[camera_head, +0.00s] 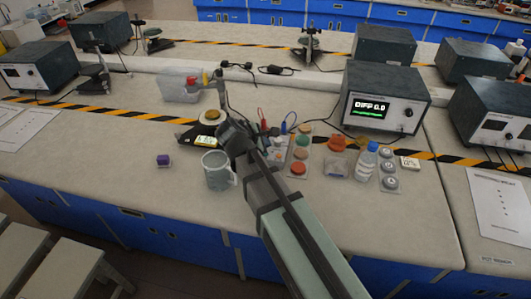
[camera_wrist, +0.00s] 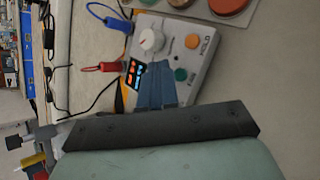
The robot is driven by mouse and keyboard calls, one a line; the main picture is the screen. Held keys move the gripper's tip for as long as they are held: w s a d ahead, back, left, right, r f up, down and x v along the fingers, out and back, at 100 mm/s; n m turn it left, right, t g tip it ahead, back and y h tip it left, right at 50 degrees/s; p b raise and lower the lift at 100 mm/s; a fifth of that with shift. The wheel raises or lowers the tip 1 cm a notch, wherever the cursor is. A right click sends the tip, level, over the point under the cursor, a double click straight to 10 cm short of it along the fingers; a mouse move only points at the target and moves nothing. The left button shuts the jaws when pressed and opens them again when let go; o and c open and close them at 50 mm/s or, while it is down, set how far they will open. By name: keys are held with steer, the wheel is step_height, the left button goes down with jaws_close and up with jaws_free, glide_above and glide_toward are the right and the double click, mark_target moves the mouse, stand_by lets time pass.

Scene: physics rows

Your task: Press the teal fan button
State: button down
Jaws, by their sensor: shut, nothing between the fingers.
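A grey control box (camera_wrist: 203,59) shows in the wrist view, with a white knob, an orange button marked HOLD and a lit display. Its round teal button (camera_wrist: 181,75) sits near the lower edge, beside a small label too blurred to read surely. My gripper (camera_wrist: 157,66) is shut and empty, its fingertips over the box between the display and the teal button. The fingertips appear just left of the button; I cannot tell their height above the box. In the head view my arm hides most of the box and the fingertips.
Red (camera_wrist: 102,67) and blue (camera_wrist: 108,17) leads plug into the box. A tray of coloured discs (camera_head: 298,169) stands to its right. The bench front left is clear.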

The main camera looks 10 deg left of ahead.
step_height(320, 180, up, 4)
steer(key=shift+r, duration=0.25)
